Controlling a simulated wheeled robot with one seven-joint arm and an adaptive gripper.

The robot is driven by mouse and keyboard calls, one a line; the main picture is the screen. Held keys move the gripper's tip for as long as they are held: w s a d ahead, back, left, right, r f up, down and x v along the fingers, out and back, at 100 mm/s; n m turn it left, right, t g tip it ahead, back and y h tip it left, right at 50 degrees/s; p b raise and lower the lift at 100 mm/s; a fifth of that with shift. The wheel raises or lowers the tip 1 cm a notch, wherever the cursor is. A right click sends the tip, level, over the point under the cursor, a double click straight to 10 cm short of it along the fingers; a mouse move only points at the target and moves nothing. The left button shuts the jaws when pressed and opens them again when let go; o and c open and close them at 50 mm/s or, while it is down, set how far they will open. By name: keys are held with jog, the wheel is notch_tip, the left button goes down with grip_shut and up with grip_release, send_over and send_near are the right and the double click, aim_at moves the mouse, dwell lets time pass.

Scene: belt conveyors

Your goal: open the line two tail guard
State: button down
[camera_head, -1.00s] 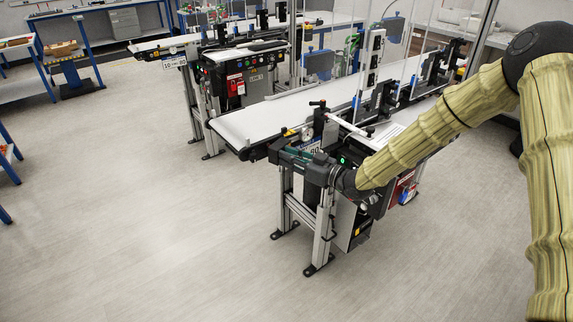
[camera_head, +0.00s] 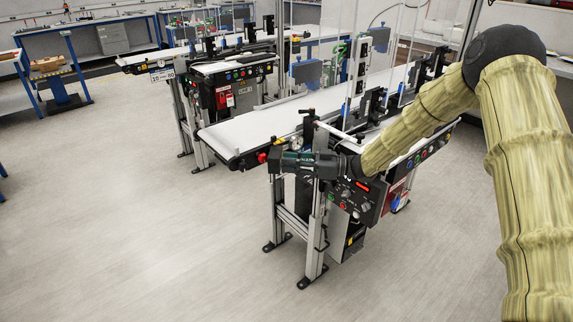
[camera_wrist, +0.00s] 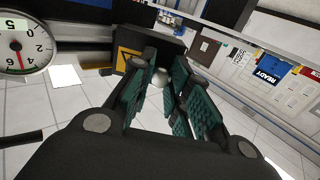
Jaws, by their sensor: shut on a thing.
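The near belt conveyor (camera_head: 270,122) has my gripper (camera_head: 274,161) at its near left end, just below belt height. In the wrist view my gripper (camera_wrist: 161,72) has its green-padded fingers close together around a small pale round knob (camera_wrist: 160,77). Behind the knob is a dark panel or box (camera_wrist: 152,45) with a yellow patch, which may be part of the tail guard. The guard's outline and how far it stands open cannot be told; my gripper and wrist hide part of that end in the head view.
A red button (camera_head: 262,157) sits beside my fingertips. A control box (camera_head: 358,197) with a red display hangs below my wrist. A dial gauge (camera_wrist: 20,48) is close at the left of the wrist view. A second conveyor (camera_head: 222,66) stands behind. The floor at left is clear.

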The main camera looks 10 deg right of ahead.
dwell(0.3)
jog(key=c, duration=1.3)
grip_release()
jog(key=v, duration=1.2)
